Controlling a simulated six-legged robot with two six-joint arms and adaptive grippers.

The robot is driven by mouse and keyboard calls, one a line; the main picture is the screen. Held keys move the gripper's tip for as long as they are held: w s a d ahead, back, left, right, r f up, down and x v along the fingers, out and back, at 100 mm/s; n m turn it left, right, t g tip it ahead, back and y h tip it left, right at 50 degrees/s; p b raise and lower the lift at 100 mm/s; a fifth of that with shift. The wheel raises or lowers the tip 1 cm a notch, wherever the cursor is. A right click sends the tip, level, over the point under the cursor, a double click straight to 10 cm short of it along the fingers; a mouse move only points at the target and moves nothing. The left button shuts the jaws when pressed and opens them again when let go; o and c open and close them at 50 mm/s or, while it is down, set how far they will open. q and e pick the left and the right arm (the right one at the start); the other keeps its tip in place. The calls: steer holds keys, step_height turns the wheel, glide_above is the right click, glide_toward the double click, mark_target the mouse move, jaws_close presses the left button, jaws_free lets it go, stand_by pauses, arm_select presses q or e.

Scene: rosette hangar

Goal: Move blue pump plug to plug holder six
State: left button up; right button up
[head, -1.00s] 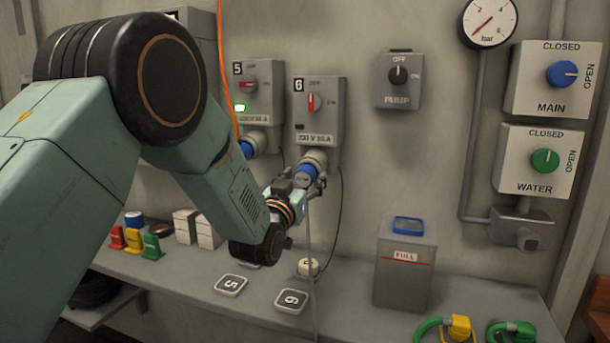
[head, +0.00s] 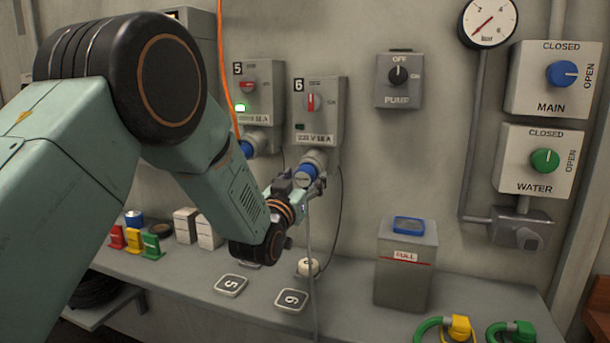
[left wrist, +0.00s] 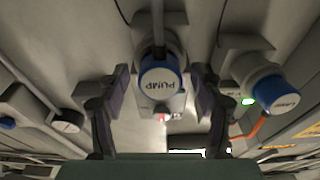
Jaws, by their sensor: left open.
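The blue pump plug (head: 305,174) is in the outlet under the wall box marked 6 (head: 318,110). In the left wrist view the round white end of the plug, lettered PUMP (left wrist: 160,84), faces me inside a blue ring. My left gripper (left wrist: 160,74) is open, with one finger on each side of the plug and a gap showing on both sides. In the head view the left gripper (head: 309,186) is at the plug and partly hides it. A tile marked 6 (head: 292,300) lies on the bench, with a round cream piece (head: 308,267) behind it. My right gripper is not in view.
A second blue plug (head: 246,149) is under box 5 (head: 258,90), close beside; it also shows in the left wrist view (left wrist: 273,92). A grey bin marked FULL (head: 404,275) stands right on the bench. A thin grey cable (head: 312,255) hangs below the gripper.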

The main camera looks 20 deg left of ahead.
arm_select(q)
steer(key=shift+c, duration=0.4)
jaws_close()
steer(key=shift+s+f, duration=0.1)
steer(key=shift+f, duration=0.1)
steer(key=shift+s+r, duration=0.15)
steer(key=shift+s, duration=0.8)
steer(key=shift+f, duration=0.25)
